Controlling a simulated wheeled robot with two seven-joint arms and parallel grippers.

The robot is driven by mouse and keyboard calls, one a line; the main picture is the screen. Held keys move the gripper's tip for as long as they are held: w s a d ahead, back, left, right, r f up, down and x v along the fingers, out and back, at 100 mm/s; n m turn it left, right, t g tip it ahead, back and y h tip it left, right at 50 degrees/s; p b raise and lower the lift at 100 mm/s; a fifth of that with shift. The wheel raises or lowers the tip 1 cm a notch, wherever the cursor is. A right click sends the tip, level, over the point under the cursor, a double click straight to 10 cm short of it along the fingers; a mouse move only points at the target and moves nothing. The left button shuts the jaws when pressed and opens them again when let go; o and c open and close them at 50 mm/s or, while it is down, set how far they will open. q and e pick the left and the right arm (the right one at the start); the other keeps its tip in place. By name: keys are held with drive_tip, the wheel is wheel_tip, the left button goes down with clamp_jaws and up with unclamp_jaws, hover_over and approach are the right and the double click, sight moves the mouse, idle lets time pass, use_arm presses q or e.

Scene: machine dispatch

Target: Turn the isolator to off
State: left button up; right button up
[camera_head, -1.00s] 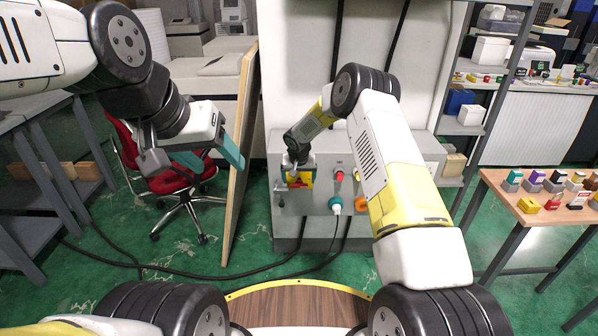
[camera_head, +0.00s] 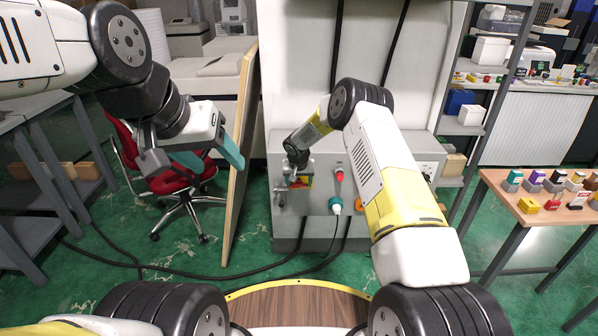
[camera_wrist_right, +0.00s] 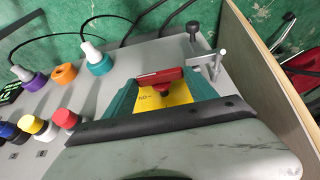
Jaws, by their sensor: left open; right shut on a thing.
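The isolator has a red handle (camera_wrist_right: 158,77) on a yellow plate (camera_wrist_right: 168,98), on the grey machine cabinet's front. In the head view, part of the yellow and red isolator (camera_head: 304,182) shows beside my right gripper (camera_head: 296,178). In the right wrist view, the teal fingers of my right gripper (camera_wrist_right: 160,88) stand at the two ends of the handle and are shut on it. The handle lies nearly level in that view. A dark bar of the gripper hides the plate's lower part. My left gripper (camera_head: 210,160) is open and empty, in the air left of the wooden panel.
A metal latch-like part (camera_wrist_right: 208,62) sits close to the isolator. A red button (camera_head: 339,175), a teal plug (camera_head: 335,205) and an orange socket (camera_head: 360,205) are to its right. A wooden panel (camera_head: 238,170) stands at the cabinet's left. Cables cross the floor.

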drive_tip(key=shift+a+h, duration=0.2)
drive_tip(key=shift+h, duration=0.4)
drive_tip(key=o, duration=1.4)
drive_tip(key=shift+c, duration=0.2)
drive_tip(key=shift+r, duration=0.1)
drive_tip(key=d+v, duration=0.1)
drive_tip(key=v, duration=0.6)
drive_tip(key=shift+s+a+r, duration=0.25)
drive_tip(key=shift+a, duration=0.25)
